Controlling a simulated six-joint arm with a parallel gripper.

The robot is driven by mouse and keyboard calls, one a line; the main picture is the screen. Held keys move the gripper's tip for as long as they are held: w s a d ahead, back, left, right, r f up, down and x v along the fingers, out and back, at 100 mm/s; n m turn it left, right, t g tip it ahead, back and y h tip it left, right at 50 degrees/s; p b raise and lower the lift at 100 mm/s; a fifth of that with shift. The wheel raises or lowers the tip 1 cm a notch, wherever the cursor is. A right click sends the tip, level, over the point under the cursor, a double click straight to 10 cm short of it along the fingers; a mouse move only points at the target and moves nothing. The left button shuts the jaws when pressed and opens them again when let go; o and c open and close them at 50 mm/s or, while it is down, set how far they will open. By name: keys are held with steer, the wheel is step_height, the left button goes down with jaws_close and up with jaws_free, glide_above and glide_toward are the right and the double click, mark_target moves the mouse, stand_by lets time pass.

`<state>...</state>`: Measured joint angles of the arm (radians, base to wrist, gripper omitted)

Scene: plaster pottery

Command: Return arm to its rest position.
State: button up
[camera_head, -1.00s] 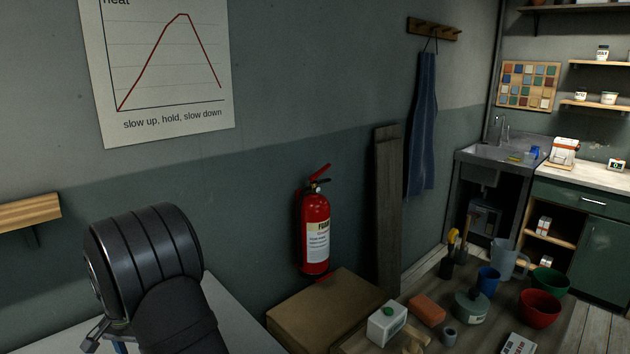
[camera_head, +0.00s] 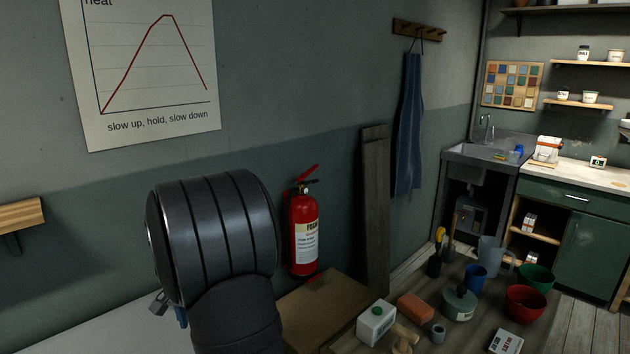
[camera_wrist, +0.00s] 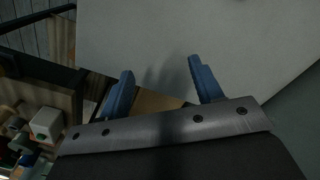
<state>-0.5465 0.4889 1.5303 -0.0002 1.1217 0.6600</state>
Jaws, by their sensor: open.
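My gripper (camera_wrist: 161,75) shows in the wrist view with its two blue fingers apart and nothing between them. It is over a pale, bare tabletop (camera_wrist: 200,30). In the head view my dark ribbed arm link stands at the lower left and hides most of the gripper; only a small grey and blue bit shows at its left edge. The pale table (camera_head: 100,325) lies under and beside the arm in the head view.
A cardboard box (camera_head: 325,305) is right of my arm, before a red fire extinguisher (camera_head: 303,235) on the wall. Beyond it a bench holds a white box (camera_head: 376,322), an orange block (camera_head: 415,307), a red bowl (camera_head: 526,304) and a green bowl (camera_head: 537,278). A wooden shelf (camera_head: 20,214) juts out at left.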

steer(key=w+d+m, duration=0.2)
steer(key=d+m, duration=0.2)
steer(key=d, duration=1.6)
steer(key=s+d+m, duration=0.2)
steer(key=s+d, duration=0.1)
steer(key=d, duration=0.6)
steer(key=s+d+r+m, duration=0.1)
steer(key=s+d+m, duration=0.2)
steer(key=d, duration=0.6)
steer(key=shift+s+d, duration=0.25)
steer(key=shift+s, duration=0.3)
steer(key=w+a+n, duration=0.2)
steer(key=w+a, duration=0.1)
steer(key=a, duration=0.5)
steer(key=w+a+n, duration=0.2)
steer(key=w+a, duration=0.1)
steer(key=a, duration=0.6)
steer(key=shift+w, duration=0.4)
